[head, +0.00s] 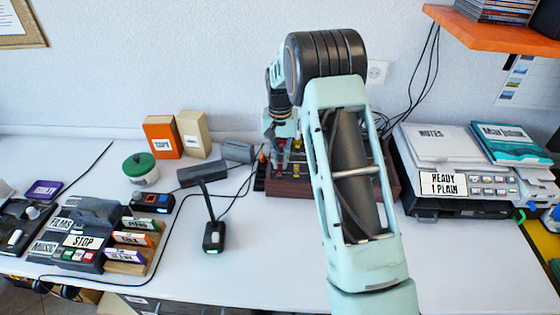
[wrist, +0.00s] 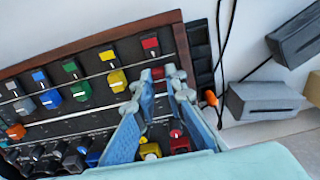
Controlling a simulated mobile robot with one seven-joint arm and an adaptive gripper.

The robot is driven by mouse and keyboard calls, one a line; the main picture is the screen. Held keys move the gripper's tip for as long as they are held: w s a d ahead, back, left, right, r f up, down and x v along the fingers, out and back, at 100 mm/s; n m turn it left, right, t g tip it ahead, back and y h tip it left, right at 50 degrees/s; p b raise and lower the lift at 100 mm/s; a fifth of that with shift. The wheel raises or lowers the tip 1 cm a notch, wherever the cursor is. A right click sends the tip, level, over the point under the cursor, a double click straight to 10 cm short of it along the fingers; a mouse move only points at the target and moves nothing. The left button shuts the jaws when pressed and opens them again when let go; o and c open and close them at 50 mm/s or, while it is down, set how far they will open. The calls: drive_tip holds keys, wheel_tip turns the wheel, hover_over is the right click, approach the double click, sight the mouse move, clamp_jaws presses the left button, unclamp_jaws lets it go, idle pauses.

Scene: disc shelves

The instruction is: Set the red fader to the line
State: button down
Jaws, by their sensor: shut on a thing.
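The mixer (head: 290,191) has a dark panel and red-brown wooden sides and stands on the desk behind my arm. Its wooden edge (wrist: 85,43) and a row of coloured fader caps fill the left of the wrist view. My gripper (wrist: 158,77) is shut on the red fader (wrist: 157,73), at the end of the row by the yellow fader (wrist: 117,80). The fingers hide most of the red cap and its slot. A red marker (wrist: 150,43) sits above it near the panel's top edge. In the head view my gripper (head: 281,158) is small and partly hidden.
More faders stand close to the left: green (wrist: 82,92), blue (wrist: 50,100) and grey. Red and yellow knobs lie under the fingers. Grey blocks (wrist: 262,100) and black cables are beside the mixer.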

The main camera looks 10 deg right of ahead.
sight(281, 153)
drive_tip(key=shift+w+d+p, duration=0.2)
drive_tip(key=shift+w, duration=0.6)
drive_tip(key=shift+w+d+p, duration=0.15)
drive_tip(key=shift+w+d, duration=0.05)
drive_tip(key=shift+w, duration=0.55)
drive_tip(key=c, duration=2.2)
unclamp_jaws()
drive_tip(key=shift+c, duration=0.2)
wheel_tip(281, 153, up, 12)
drive_tip(key=shift+s, duration=0.1)
